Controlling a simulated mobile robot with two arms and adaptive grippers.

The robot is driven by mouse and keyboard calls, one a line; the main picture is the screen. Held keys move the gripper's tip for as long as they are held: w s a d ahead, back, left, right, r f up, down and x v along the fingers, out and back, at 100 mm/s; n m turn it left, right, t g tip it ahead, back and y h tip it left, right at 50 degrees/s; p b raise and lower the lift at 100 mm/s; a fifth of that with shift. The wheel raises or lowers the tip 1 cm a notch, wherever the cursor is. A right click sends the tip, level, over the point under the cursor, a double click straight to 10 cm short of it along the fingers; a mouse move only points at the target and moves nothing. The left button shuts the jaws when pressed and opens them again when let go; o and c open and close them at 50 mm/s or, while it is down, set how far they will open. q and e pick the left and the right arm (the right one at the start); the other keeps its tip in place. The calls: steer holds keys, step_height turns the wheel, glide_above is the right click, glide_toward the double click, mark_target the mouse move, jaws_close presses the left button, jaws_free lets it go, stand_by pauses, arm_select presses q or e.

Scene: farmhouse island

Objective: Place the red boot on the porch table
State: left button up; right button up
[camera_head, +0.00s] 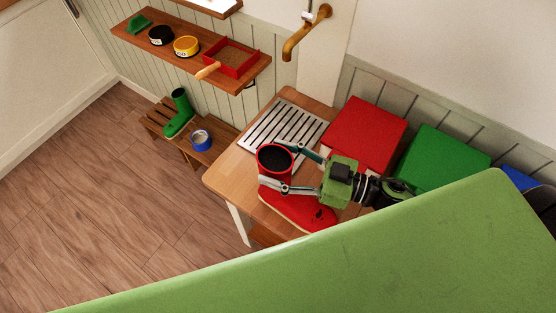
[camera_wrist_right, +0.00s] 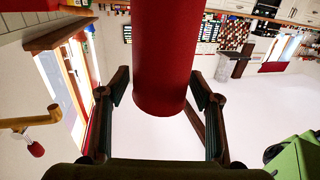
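The red boot (camera_head: 292,210) stands upright over the front part of the light wooden table (camera_head: 232,172), its dark opening facing up. I cannot tell whether its sole rests on the tabletop. In the right wrist view the red shaft (camera_wrist_right: 168,60) lies between the two fingers (camera_wrist_right: 162,85). The boot's toe points to the lower right. My left gripper is not in view.
A slatted metal tray (camera_head: 283,124) lies behind the boot, beside red (camera_head: 365,132) and green (camera_head: 445,158) boxes. A low bench (camera_head: 217,147) at left holds a green boot (camera_head: 180,113) and blue mug (camera_head: 201,140). A wall shelf (camera_head: 138,37) holds bowls and a red tray.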

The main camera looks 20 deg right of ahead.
steer(key=shift+r, duration=0.1)
stand_by(0.4)
steer(key=b+v, duration=0.3)
steer(key=v, duration=0.9)
steer(key=shift+s, duration=0.15)
stand_by(0.3)
